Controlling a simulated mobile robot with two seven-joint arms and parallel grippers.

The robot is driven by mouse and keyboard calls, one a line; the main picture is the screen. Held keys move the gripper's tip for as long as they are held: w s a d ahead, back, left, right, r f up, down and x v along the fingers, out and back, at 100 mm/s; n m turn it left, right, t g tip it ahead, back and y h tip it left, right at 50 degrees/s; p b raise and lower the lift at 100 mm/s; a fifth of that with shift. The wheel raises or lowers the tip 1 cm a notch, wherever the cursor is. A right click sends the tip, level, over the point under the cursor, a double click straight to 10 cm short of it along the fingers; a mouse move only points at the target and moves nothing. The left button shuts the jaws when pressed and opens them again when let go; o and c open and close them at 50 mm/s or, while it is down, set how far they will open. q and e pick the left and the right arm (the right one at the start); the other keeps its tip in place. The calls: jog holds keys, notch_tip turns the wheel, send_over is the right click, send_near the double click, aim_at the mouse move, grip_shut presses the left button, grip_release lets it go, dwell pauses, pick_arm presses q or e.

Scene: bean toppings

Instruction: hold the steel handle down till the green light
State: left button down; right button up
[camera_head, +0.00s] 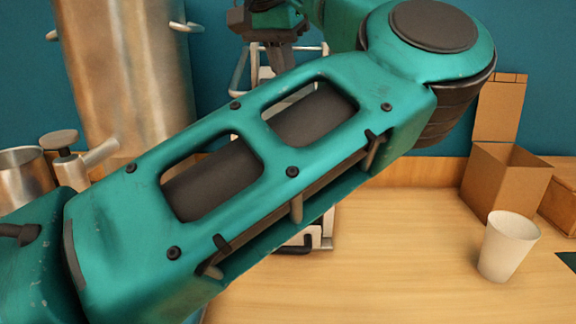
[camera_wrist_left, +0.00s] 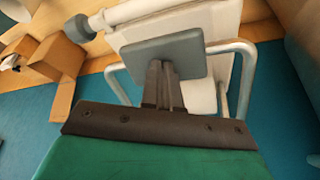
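The steel handle is a bent tube beside a white machine. In the head view it shows at the top, beyond my arm (camera_head: 240,70); in the left wrist view its sides run either side of my fingers (camera_wrist_left: 243,80). My left gripper (camera_wrist_left: 161,75) has its two dark fingers together, over the grey plate (camera_wrist_left: 185,52) of the white machine (camera_wrist_left: 222,22). Whether the fingers touch the handle or plate is unclear, and the handle's crossbar is hidden. My left arm covers most of the machine in the head view. No green light is visible. My right gripper is not in view.
A large steel vessel (camera_head: 125,80) stands at the left with a small steel cup (camera_head: 25,172) near it. On the right are an open cardboard box (camera_head: 495,185) and a white cup (camera_head: 507,246). The table (camera_head: 390,265) between is clear.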

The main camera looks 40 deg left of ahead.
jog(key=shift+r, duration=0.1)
pick_arm(q)
jog(key=shift+r+p, duration=0.3)
jog(key=shift+p, duration=0.15)
notch_tip(320, 180, up, 11)
jog(key=p, duration=0.9)
jog(key=shift+f, duration=0.15)
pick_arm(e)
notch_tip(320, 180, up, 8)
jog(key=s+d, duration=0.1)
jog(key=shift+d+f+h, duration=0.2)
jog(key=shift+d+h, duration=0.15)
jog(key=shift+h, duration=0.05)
